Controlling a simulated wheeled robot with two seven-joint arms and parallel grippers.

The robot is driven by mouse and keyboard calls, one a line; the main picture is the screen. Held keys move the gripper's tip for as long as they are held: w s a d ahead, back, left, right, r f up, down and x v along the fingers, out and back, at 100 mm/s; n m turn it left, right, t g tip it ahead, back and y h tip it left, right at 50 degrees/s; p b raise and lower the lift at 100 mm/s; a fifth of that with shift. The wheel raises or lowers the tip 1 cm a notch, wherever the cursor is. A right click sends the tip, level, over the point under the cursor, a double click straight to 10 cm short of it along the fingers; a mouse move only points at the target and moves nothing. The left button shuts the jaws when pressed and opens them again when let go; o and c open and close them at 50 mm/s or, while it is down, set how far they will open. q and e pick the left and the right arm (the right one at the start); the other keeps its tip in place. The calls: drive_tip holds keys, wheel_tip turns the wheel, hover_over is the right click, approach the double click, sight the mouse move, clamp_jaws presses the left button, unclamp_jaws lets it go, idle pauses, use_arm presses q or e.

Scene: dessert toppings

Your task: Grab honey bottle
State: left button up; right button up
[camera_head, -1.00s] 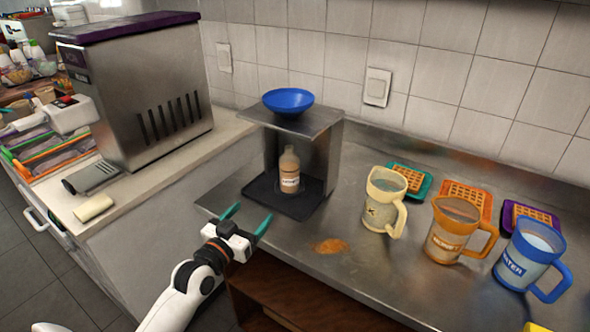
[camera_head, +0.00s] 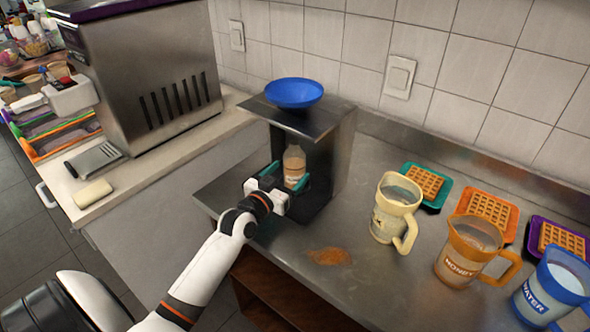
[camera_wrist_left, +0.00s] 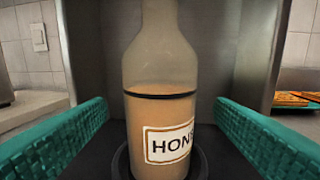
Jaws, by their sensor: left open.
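The honey bottle (camera_head: 294,167) stands upright inside a small metal shelf unit (camera_head: 345,150) on the counter. It has amber contents and a white label. In the left wrist view the bottle (camera_wrist_left: 160,95) is large and close, with "HON" readable on its label. My left gripper (camera_head: 285,178) is open, with its teal fingers on either side of the bottle. In the left wrist view a gap shows between each finger and the bottle. The bottle's base is partly hidden by the gripper in the head view. My right gripper is not in view.
A blue bowl (camera_head: 294,93) sits on top of the shelf unit. To the right stand a cream pitcher (camera_head: 392,212), an orange honey pitcher (camera_head: 466,255) and a blue water pitcher (camera_head: 548,290). Waffles on coloured trays lie behind them. An orange spill (camera_head: 329,256) marks the counter.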

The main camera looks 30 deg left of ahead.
use_arm(q)
drive_tip(key=w, duration=0.3)
drive_tip(key=w+p, duration=0.1)
drive_tip(key=w, duration=0.1)
drive_tip(key=shift+a+r, duration=0.1)
drive_tip(key=shift+r, duration=0.15)
drive_tip(key=shift+w+f, duration=0.1)
drive_tip(key=shift+w, duration=0.25)
drive_tip(key=shift+s, duration=0.1)
drive_tip(key=shift+c, duration=0.6)
drive_tip(key=c, duration=1.3)
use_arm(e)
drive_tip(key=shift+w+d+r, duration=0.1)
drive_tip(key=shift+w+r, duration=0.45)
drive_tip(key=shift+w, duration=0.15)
use_arm(q)
drive_tip(key=shift+r, duration=0.25)
